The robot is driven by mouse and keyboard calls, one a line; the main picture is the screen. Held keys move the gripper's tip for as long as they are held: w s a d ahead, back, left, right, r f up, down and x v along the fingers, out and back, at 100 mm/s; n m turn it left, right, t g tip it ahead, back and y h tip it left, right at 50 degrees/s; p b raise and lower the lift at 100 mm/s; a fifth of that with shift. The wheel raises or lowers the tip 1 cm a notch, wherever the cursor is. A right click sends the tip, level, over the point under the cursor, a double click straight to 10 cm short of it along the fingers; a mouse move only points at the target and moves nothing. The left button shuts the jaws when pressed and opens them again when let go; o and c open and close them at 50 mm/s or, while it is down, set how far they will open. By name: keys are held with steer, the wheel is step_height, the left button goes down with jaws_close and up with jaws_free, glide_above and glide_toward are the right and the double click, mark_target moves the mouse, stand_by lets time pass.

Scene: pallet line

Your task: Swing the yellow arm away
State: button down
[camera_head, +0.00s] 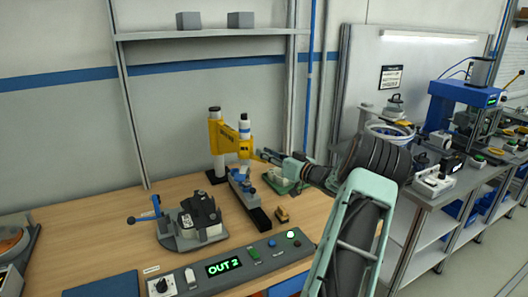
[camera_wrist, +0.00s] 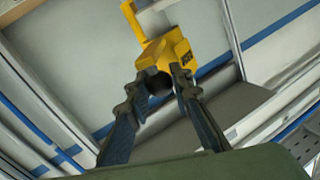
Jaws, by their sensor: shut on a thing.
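The yellow arm (camera_head: 226,136) is mounted on a white and yellow post (camera_head: 215,150) with a black base at the back of the wooden bench. A white cylinder with a blue band sits at the arm's outer end. My gripper (camera_head: 259,155) reaches in from the right at the arm's outer end. In the wrist view the yellow arm (camera_wrist: 166,52) fills the top middle, and my gripper (camera_wrist: 160,82) has its fingertips on either side of a lower part of it. A dark round part shows between the fingers. The exact contact is small and partly hidden.
Below the arm is a grey and blue slide fixture (camera_head: 243,187). A grey fixture with a blue-handled lever (camera_head: 195,222) stands to the left. A control panel reading OUT 2 (camera_head: 225,266) lies at the front. A green holder (camera_head: 285,181) sits close under my wrist. A shelf (camera_head: 210,33) hangs above.

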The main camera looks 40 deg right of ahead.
steer(key=shift+d+r, duration=0.15)
steer(key=shift+d, duration=0.15)
steer(key=shift+s+d+r, duration=0.1)
steer(key=shift+d, duration=0.05)
steer(key=c, duration=2.2)
jaws_free()
steer(key=o, duration=0.5)
steer(key=shift+d, duration=0.15)
steer(key=s, duration=1.2)
